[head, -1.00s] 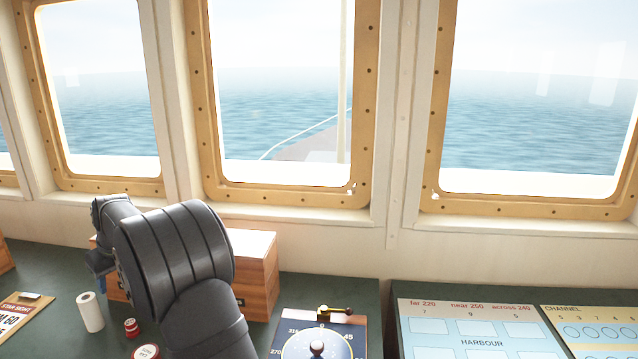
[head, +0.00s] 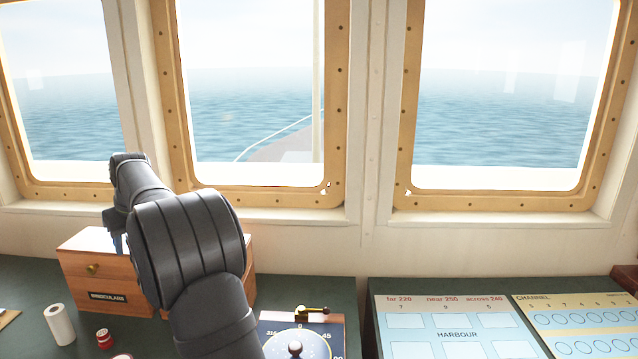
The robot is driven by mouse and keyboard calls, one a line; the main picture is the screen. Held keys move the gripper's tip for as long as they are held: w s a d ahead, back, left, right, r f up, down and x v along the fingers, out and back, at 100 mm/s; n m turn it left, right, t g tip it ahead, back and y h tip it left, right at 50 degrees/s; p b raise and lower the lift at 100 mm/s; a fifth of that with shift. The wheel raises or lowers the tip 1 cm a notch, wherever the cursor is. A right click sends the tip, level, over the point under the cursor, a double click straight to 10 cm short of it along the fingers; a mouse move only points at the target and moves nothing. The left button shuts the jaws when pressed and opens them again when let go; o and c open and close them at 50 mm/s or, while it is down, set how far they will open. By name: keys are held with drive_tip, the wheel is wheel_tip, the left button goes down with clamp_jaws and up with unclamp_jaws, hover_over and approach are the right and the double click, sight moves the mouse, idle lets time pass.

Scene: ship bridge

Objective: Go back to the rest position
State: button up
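My dark grey arm rises from the bottom of the head view and bends away to the left over the console. My gripper (head: 118,242) shows only as a small bluish piece below the arm's far end, in front of the wooden binoculars box (head: 92,268). The arm hides most of it, and its fingers cannot be made out. I see nothing held in it, but I cannot tell whether it is open.
A white roll (head: 60,325) and a small red-and-white item (head: 104,338) stand left of my arm. A compass dial panel (head: 325,345) with a brass fitting (head: 312,310) is to its right. A harbour chart board (head: 455,335) and a channel board (head: 570,320) lie farther right.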

drive_tip(key=w+d+m, duration=0.1)
drive_tip(key=w+d, duration=0.2)
drive_tip(key=d, duration=0.2)
drive_tip(key=w+d+m, duration=0.1)
drive_tip(key=w+d, duration=0.2)
drive_tip(key=d, duration=0.2)
drive_tip(key=w+d+m+t, duration=0.1)
drive_tip(key=w+d, duration=0.3)
drive_tip(key=d, duration=0.2)
drive_tip(key=shift+h, duration=0.4)
drive_tip(key=w+d+m, duration=0.2)
drive_tip(key=d, duration=0.7)
drive_tip(key=w+d+m+h, duration=0.1)
drive_tip(key=w+d, duration=0.2)
drive_tip(key=d, duration=0.6)
drive_tip(key=shift+w+d+m, duration=0.15)
drive_tip(key=shift+d+m, duration=0.2)
drive_tip(key=shift+m, duration=0.05)
drive_tip(key=shift+o, duration=0.2)
drive_tip(key=shift+r, duration=0.1)
